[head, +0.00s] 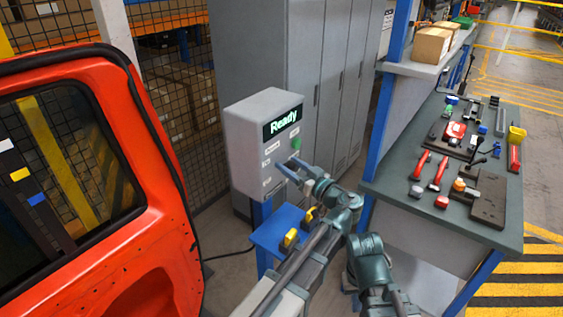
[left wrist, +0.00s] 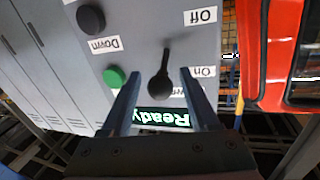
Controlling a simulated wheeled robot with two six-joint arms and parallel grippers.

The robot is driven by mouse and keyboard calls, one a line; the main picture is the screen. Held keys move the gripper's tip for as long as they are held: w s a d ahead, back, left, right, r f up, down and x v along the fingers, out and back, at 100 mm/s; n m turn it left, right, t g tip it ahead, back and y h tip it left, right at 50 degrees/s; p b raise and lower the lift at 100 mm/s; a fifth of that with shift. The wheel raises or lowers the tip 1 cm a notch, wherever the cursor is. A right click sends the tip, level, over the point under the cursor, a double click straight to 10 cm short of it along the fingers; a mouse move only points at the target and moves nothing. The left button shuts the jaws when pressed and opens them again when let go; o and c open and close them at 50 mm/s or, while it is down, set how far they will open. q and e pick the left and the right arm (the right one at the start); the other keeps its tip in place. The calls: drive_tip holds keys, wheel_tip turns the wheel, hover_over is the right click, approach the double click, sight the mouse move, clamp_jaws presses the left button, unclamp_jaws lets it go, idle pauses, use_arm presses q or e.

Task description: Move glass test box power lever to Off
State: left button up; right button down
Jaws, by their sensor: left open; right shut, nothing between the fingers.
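The glass test box (head: 243,150) is a grey panel with a green-lit "Ready" display (head: 283,121). In the left wrist view, which shows the panel upside down, the black power lever (left wrist: 165,60) has its round knob towards the On label (left wrist: 203,72) and the display. The Off label (left wrist: 203,15) is at the opposite end. My left gripper (head: 284,166) is open at the panel front, one finger on each side of the lever in the left wrist view; contact cannot be told. In the head view the gripper hides the lever. My right gripper is not visible.
A green button (left wrist: 114,77) and a black Down button (left wrist: 91,19) sit beside the lever. An orange-red door (head: 150,245) stands left of the box. A blue stand (head: 268,238) with yellow-black pieces is below it. A tool-covered workbench (head: 390,182) stands to the right.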

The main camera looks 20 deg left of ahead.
use_arm(q)
drive_tip(key=shift+d, duration=0.1)
clamp_jaws()
idle(1.3)
